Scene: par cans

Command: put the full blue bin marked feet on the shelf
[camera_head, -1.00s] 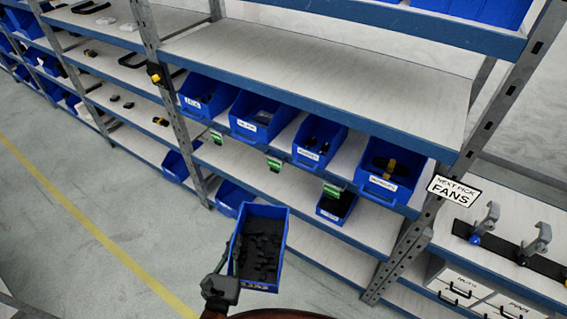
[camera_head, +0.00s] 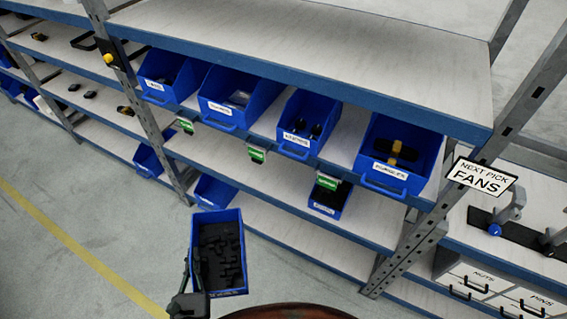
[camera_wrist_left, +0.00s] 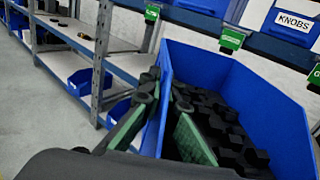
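The blue bin (camera_head: 197,262) is full of black parts and is held in the air in front of the rack. A label at its front edge is too small to read. My left gripper (camera_head: 187,290) is at the bin's left wall. In the left wrist view my left gripper (camera_wrist_left: 158,125) has one green-padded finger outside the bin (camera_wrist_left: 285,110) and one inside, with the wall pinched between them. The shelf rack (camera_head: 330,232) stands ahead, with several levels edged in blue. My right gripper is not in view.
Several labelled blue bins (camera_head: 222,102) fill the middle shelf, with green tags below. The lower shelf has a bin with black contents (camera_head: 330,196) and another at its left (camera_head: 213,190), with bare board between.

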